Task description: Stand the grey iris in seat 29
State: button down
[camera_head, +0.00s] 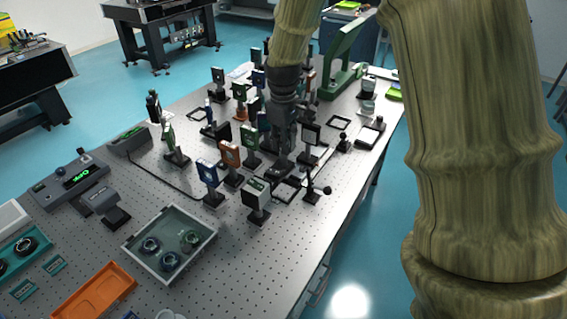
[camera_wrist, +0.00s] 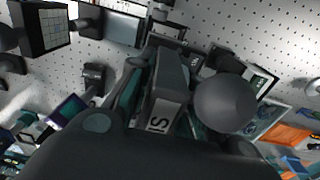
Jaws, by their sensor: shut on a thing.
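My gripper (camera_head: 284,135) is in the middle of the crowded optical table in the head view, pointing down. In the wrist view my gripper (camera_wrist: 172,82) is shut on a grey block-like part, the grey iris (camera_wrist: 170,78), with a white label whose visible letters end in "IS". In the head view the iris is hard to separate from the dark gripper. Dark seat frames lie on the table close to the gripper, one of them an empty frame (camera_head: 287,190). I cannot read any seat number, so I cannot tell which one is seat 29. The iris's foot is hidden.
Several post-mounted optics crowd around the gripper, including an orange-framed one (camera_head: 230,155), a blue-framed one (camera_head: 208,174) and a grey cube (camera_head: 257,197). A glass-topped case (camera_head: 133,243) and an orange tray (camera_head: 94,291) lie front left.

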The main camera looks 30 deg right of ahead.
aim_at(284, 165)
jog(key=f, duration=0.3)
jog(key=shift+s+f+p, duration=0.2)
jog(key=shift+s+p, duration=0.05)
jog(key=shift+p, duration=0.15)
jog(key=shift+w+f, duration=0.15)
jog(key=shift+f, duration=0.35)
jog(key=shift+s+f+p, duration=0.2)
jog(key=shift+f+p, duration=0.1)
jog(key=shift+f, duration=0.3)
jog(key=shift+w+f+p, duration=0.1)
jog(key=shift+f+p, duration=0.2)
jog(key=shift+f, duration=1.15)
jog(key=shift+f, duration=0.2)
jog(key=c, duration=1.3)
grip_release()
jog(key=shift+r, duration=0.2)
jog(key=shift+a+r+b, duration=0.15)
jog(key=shift+r+b, duration=1.5)
jog(key=shift+r, duration=4.3)
